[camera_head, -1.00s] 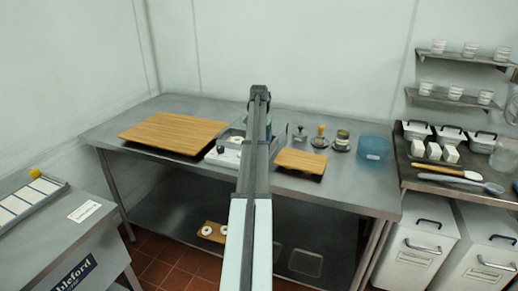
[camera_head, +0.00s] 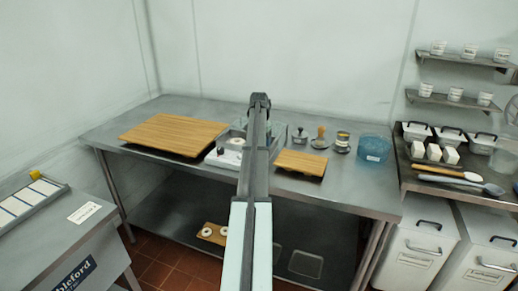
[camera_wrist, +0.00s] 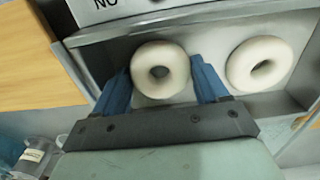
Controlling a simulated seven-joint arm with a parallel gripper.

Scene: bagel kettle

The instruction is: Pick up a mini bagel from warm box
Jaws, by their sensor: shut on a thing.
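In the wrist view my gripper (camera_wrist: 160,70) has its two blue fingers on either side of a pale, ring-shaped mini bagel (camera_wrist: 160,50), pressed to its left and right sides. This bagel is over or in the metal warm box (camera_wrist: 180,18); whether it is clear of the floor cannot be told. A second pale bagel (camera_wrist: 242,66) lies to the right in the same box, apart from the fingers. In the head view the warm box (camera_head: 222,156) is partly hidden by my arm, which also hides the gripper.
A large wooden board (camera_head: 175,132) lies left of the box on the steel table (camera_head: 345,195). A smaller board (camera_head: 301,163) lies to its right, then small tools and a blue tub (camera_head: 374,148). The lower shelf carries a board with two pale rings (camera_head: 212,234).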

